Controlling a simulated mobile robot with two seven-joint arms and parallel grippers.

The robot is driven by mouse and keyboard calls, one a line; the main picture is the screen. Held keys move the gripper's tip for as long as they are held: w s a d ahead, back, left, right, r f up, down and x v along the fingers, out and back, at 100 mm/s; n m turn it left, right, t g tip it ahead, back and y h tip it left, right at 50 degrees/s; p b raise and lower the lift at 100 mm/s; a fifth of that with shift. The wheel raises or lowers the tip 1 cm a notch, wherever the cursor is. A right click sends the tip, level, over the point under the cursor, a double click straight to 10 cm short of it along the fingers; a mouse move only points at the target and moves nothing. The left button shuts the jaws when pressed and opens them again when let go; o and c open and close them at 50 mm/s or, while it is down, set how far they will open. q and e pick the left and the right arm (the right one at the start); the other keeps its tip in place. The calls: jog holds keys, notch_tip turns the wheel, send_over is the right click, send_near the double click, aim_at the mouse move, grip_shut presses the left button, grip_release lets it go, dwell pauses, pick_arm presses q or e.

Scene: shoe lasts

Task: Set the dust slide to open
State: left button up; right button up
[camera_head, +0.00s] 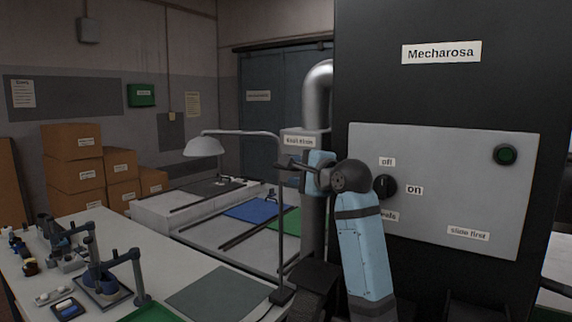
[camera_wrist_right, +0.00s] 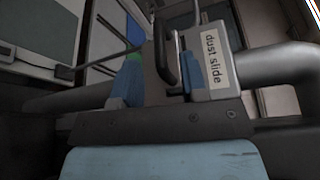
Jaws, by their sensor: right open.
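The dust slide is a light grey housing with a "dust slide" label (camera_head: 299,141) on the metal duct, left of the black machine cabinet. In the right wrist view the label (camera_wrist_right: 212,60) shows large and close. My right gripper (camera_head: 288,172) is open just below the label, in front of the duct. In the right wrist view a dark, upright, looped piece (camera_wrist_right: 165,55) stands beside the label; I cannot tell whether it is the slide's handle or a finger, nor whether anything touches it. The slide's position is unclear. My left gripper is out of view.
The black Mecharosa cabinet (camera_head: 480,95) has a grey panel with a rotary knob (camera_head: 385,187), a green button (camera_head: 505,154) and a "slide first" label. A lamp (camera_head: 204,147) arches close to my right gripper. A cluttered workbench (camera_head: 190,272) is at left.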

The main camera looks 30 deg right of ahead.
jog(key=w+p, duration=0.1)
jog(key=w, duration=0.4)
jog(key=shift+w+f, duration=0.15)
jog(key=shift+f, duration=0.05)
grip_shut()
